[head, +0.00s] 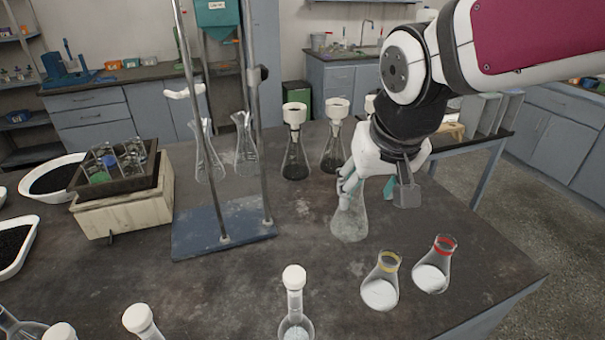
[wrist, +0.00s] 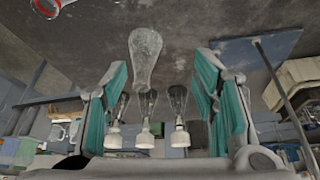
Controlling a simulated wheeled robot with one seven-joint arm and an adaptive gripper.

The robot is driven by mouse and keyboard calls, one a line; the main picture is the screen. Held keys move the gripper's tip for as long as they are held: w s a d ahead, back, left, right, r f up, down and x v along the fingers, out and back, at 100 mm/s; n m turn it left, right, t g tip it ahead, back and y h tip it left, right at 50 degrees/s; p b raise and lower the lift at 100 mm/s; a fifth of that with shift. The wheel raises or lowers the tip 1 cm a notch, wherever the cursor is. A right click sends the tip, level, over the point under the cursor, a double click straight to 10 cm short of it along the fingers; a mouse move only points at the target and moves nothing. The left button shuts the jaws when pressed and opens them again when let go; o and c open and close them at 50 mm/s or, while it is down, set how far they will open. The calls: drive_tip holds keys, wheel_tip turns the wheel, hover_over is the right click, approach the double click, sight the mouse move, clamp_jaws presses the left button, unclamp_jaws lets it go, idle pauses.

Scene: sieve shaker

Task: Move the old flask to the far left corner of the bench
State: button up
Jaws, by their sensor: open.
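A cloudy, scuffed, uncapped glass flask (head: 350,222), which looks like the old flask, stands upright on the dark bench (head: 180,290) right of the middle. In the wrist view this flask (wrist: 146,55) appears upside down, its neck pointing toward my gripper. My gripper (head: 376,192) is open and low beside the flask's neck. One finger overlaps the neck in the head view, so contact there is unclear. In the wrist view the neck shows between the spread teal finger pads (wrist: 160,72), with nothing gripped.
A metal stand (head: 222,232) on a blue base is to the left. Several white-capped flasks (head: 296,150) stand behind. Yellow-banded (head: 380,285) and red-banded (head: 433,268) flasks stand in front. A wooden box (head: 125,212) and dark-filled white trays (head: 52,180) occupy the left side.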

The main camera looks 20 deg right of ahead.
drive_tip(key=s+a+n+g+y, duration=0.1)
drive_tip(key=s+a+n, duration=0.2)
drive_tip(key=s, duration=0.9)
drive_tip(key=a, duration=0.2)
drive_tip(key=shift+s+a+r, duration=0.15)
drive_tip(key=shift+s+a, duration=0.2)
drive_tip(key=shift+a, duration=0.05)
drive_tip(key=shift+t, duration=0.3)
wheel_tip(320, 180, up, 4)
drive_tip(key=p, duration=0.3)
drive_tip(key=shift+r, duration=0.1)
